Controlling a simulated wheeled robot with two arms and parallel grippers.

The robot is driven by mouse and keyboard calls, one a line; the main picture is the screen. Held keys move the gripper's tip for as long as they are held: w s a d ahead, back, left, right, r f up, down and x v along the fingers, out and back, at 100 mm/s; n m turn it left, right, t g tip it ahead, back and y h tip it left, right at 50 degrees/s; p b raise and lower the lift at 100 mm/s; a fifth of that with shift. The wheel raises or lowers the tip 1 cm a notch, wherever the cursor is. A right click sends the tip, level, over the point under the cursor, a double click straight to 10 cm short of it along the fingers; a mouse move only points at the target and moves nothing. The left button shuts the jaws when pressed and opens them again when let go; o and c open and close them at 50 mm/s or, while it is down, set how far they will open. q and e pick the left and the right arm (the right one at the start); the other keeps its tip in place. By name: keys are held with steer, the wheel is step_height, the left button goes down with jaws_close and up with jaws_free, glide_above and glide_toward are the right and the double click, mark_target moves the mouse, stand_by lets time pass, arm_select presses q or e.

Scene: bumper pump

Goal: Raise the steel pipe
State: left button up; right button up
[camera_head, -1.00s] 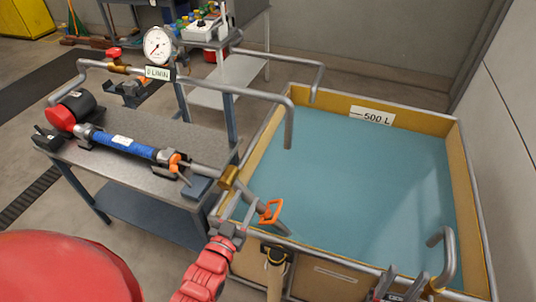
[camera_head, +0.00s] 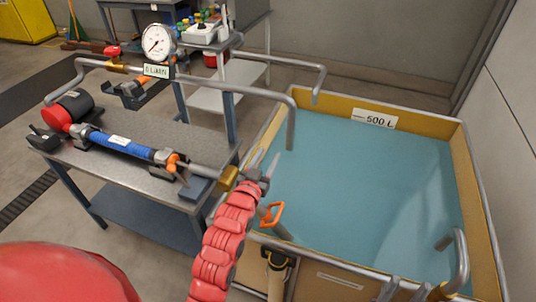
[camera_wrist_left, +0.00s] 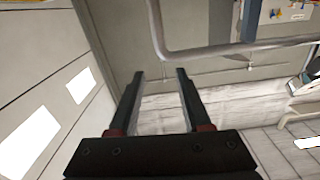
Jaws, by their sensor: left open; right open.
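A grey steel pipe (camera_head: 230,88) runs from the gauge over the tank and bends down at its end. A lower steel pipe (camera_head: 205,170) leaves the bench, passes a brass collar (camera_head: 228,178) and slopes into the tank near an orange handle (camera_head: 272,214).
A blue-filled tank (camera_head: 460,150) marked 500 L fills the right side. A bench (camera_head: 130,175) with a blue cylinder (camera_head: 122,143) stands left. A gauge (camera_head: 158,42) rises above it. A curved pipe (camera_head: 460,260) stands at the tank's front right.

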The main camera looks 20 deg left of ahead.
arm_select(q)
steer(key=shift+w, duration=0.5)
jaws_close()
stand_by(1.1)
jaws_free()
